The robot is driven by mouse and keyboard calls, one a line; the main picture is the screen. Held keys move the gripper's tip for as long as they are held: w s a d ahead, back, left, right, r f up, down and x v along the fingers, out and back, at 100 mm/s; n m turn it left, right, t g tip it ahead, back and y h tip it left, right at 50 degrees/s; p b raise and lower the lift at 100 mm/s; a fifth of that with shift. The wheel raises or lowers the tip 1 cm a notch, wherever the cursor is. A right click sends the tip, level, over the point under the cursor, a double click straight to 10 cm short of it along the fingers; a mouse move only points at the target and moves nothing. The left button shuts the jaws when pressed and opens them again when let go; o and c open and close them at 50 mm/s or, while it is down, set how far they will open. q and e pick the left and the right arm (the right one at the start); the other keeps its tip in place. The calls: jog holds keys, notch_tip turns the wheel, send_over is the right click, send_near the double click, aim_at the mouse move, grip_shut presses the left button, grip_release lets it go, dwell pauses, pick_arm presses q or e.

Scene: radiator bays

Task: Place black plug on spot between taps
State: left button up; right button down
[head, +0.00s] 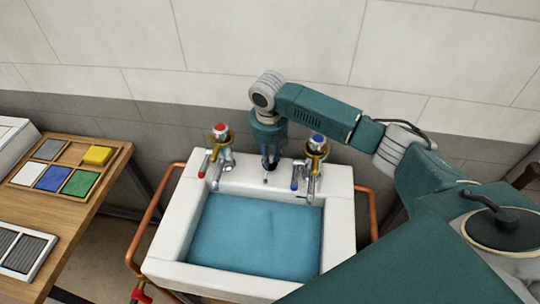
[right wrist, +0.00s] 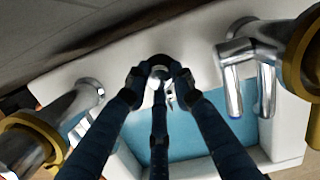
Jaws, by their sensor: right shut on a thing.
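My right gripper (head: 270,163) points down over the back ledge of the white sink (head: 345,215), between the red-marked tap (head: 219,150) and the blue-marked tap (head: 316,160). In the right wrist view its three dark fingers (right wrist: 159,80) are closed around the black plug (right wrist: 159,61), whose dark round edge shows beyond the fingertips with a pale grey piece in its middle. The fingers hide most of the plug, and I cannot tell whether it touches the ledge. In the head view the plug is not clear. My left gripper is not in view.
Blue water (head: 255,237) fills the basin. Copper pipes (head: 150,218) run beside the sink. A wooden table (head: 75,215) at left holds colored tiles, including a yellow block (head: 97,155), and a grey grille (head: 22,250). Both taps stand close beside my right gripper. A tiled wall (head: 290,50) is behind.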

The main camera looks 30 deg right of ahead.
aim_at(270, 160)
jog(key=shift+w+d+f+p, duration=0.15)
jog(key=shift+f+p, duration=0.3)
jog(key=shift+f, duration=0.4)
jog(key=shift+f, duration=0.1)
jog(key=c, duration=1.5)
grip_release()
jog(key=r, duration=0.4)
jog(key=s+r+b, duration=0.1)
jog(key=r, duration=0.3)
jog(key=a+r+b, duration=0.1)
jog(key=r, duration=0.3)
jog(key=shift+s+r, duration=0.1)
jog(key=shift+s, duration=0.05)
